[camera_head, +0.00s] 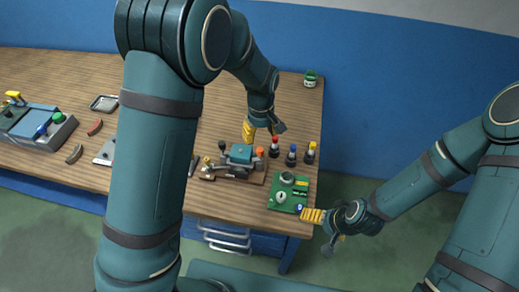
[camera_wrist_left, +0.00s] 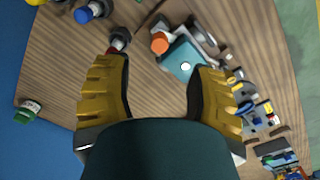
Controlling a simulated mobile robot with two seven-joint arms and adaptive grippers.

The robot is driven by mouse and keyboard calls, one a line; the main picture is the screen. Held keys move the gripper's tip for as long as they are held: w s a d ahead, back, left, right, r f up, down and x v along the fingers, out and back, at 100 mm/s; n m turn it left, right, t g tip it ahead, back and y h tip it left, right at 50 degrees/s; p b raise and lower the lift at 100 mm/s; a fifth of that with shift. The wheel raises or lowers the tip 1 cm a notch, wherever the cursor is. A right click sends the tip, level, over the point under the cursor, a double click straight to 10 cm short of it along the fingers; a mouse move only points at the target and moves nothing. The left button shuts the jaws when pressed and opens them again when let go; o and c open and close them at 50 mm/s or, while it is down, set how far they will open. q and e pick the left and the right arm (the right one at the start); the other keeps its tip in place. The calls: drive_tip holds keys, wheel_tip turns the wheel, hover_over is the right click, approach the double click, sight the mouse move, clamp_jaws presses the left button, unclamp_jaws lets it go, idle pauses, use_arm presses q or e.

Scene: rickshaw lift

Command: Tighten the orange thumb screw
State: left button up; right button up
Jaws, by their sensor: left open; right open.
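The orange thumb screw (camera_head: 260,151) sits beside the teal block (camera_head: 240,153) of a grey metal fixture on the wooden bench. In the left wrist view the orange screw (camera_wrist_left: 160,43) shows as a round cap, a little beyond the fingertips and between their lines. My left gripper (camera_head: 264,131) is open, with its yellow-padded fingers pointing down above the screw; it also shows in the left wrist view (camera_wrist_left: 163,66), apart from the screw. My right gripper (camera_head: 322,231) is open and empty, off the bench's right front corner, near a green control box (camera_head: 284,205).
Red-capped (camera_head: 274,146), blue-capped (camera_head: 291,156) and yellow-capped (camera_head: 310,152) bottles stand right of the screw. A green jar (camera_head: 310,79) stands at the back right. Tools and a grey tray (camera_head: 104,103) lie left. My left arm hides part of the bench (camera_head: 225,210).

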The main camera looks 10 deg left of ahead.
sight(260, 150)
use_arm(q)
wheel_tip(260, 150, down, 8)
drive_tip(key=shift+f, duration=0.25)
drive_tip(key=shift+c, duration=0.4)
clamp_jaws()
